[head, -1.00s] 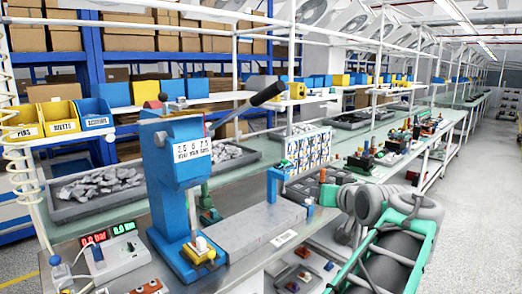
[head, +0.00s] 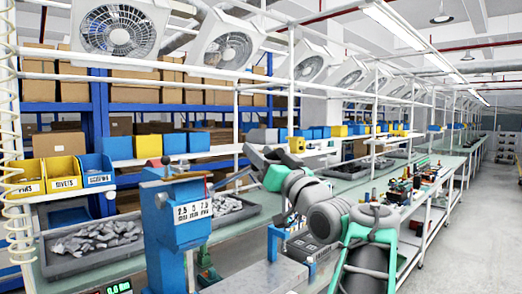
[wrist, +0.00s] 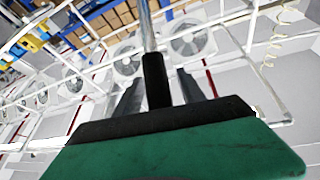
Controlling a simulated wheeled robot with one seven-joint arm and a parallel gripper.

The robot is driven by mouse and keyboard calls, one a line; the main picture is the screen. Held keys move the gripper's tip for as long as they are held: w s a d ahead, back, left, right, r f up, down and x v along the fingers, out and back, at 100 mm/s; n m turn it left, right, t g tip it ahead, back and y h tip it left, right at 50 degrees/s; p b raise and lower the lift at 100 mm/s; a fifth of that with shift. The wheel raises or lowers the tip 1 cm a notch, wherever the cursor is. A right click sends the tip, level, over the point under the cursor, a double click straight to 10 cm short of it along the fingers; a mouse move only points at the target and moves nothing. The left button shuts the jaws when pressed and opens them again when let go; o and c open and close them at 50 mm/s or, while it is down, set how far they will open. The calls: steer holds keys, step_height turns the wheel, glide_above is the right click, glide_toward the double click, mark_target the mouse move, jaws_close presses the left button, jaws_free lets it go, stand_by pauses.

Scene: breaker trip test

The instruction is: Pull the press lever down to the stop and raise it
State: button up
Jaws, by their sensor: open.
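The blue press (head: 178,228) stands at the lower left in the head view, with a white number plate on its front. Its lever shows in the wrist view as a metal rod ending in a black handle (wrist: 156,82). My gripper (head: 258,156) is to the upper right of the press head in the head view, at the lever's outer end. In the wrist view my gripper (wrist: 157,77) is open, with one dark finger on each side of the black handle. Gaps show between handle and fingers. The press base is cut off at the bottom of the head view.
A grey tray of metal pieces (head: 60,262) lies on the bench left of the press. Yellow and blue bins (head: 58,174) hang at the left. White frame posts and shelves stand behind my arm. The aisle at the right is clear.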

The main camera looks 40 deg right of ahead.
steer(key=shift+c, duration=0.2)
jaws_close()
stand_by(1.1)
